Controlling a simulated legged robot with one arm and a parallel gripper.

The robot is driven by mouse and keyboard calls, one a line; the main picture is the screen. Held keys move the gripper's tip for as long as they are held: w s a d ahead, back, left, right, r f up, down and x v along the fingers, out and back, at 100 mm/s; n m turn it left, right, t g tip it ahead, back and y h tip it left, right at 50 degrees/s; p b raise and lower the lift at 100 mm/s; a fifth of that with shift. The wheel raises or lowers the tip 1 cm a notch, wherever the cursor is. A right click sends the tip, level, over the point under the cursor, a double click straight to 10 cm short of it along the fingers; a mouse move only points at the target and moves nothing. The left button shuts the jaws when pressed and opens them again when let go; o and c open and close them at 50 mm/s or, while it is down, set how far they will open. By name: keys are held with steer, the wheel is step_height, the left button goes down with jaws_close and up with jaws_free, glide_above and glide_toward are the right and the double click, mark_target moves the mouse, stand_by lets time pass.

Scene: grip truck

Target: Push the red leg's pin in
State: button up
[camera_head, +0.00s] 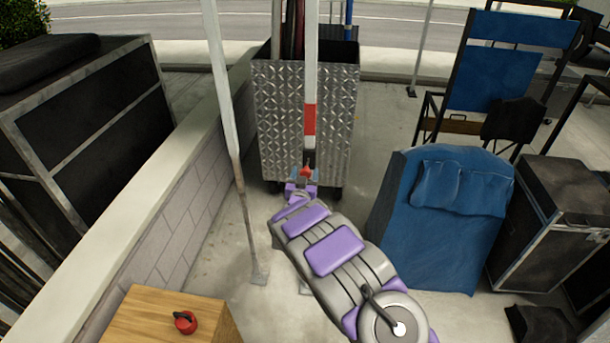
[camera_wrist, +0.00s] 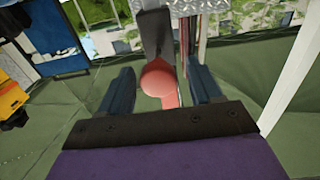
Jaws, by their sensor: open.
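The red leg (camera_head: 310,118) is a pale upright pole with a red band, standing in front of the metal-plated cart in the head view. A small red part shows low on it, at my gripper (camera_head: 304,178). In the wrist view, a round red knob (camera_wrist: 160,78), which looks like the pin, sits against a dark part of the leg (camera_wrist: 156,38). My gripper's two blue fingers (camera_wrist: 162,72) stand open on either side of the knob, with gaps on both sides. A reddish piece below the knob is partly hidden by my gripper. How far the pin is in cannot be told.
The diamond-plate cart (camera_head: 278,110) stands right behind the leg. Another pale pole (camera_head: 227,110) stands left, beside a low block wall (camera_head: 175,205). A blue-covered object (camera_head: 430,235) and black cases (camera_head: 545,235) stand right. A wooden box (camera_head: 150,322) with a red item (camera_head: 185,321) is front left.

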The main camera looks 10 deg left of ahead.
steer(key=shift+w, duration=0.3)
jaws_close()
stand_by(0.6)
